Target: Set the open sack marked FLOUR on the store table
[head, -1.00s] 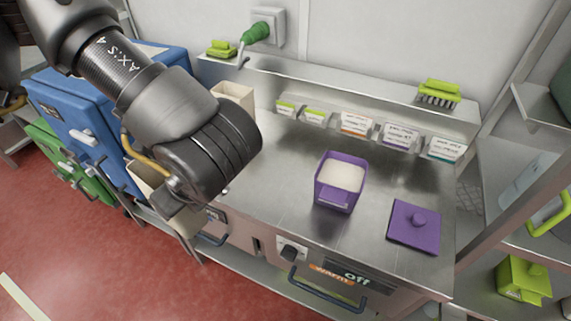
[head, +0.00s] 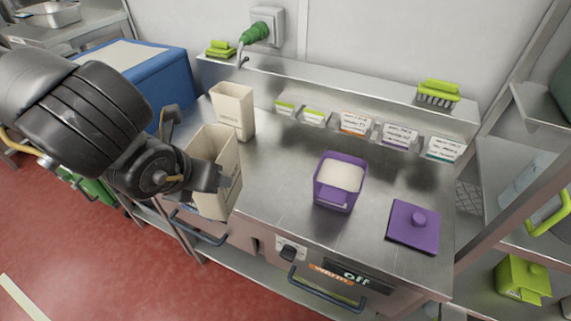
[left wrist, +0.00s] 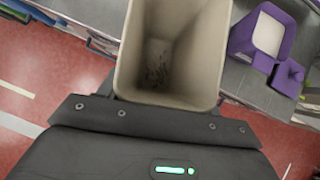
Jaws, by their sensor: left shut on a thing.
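A tall beige open sack (head: 222,200) is held upright at the left front edge of the steel table (head: 275,190). My left gripper (head: 192,152) is shut on it from the left. Any lettering on this sack is hidden or unreadable. In the left wrist view the open sack (left wrist: 172,50) shows its inside, with dark specks at the bottom and no visible fill. Whether its base touches the tabletop I cannot tell. A second beige sack (head: 233,112) with small unreadable lettering stands behind it on the table. My right gripper is not in view.
A purple bin (head: 338,196) with white contents and a purple lid (head: 413,228) stand to the right. Label cards (head: 356,123) line the back shelf, with a green brush (head: 438,92) above. A blue bin (head: 130,75) is at left. Middle tabletop is clear.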

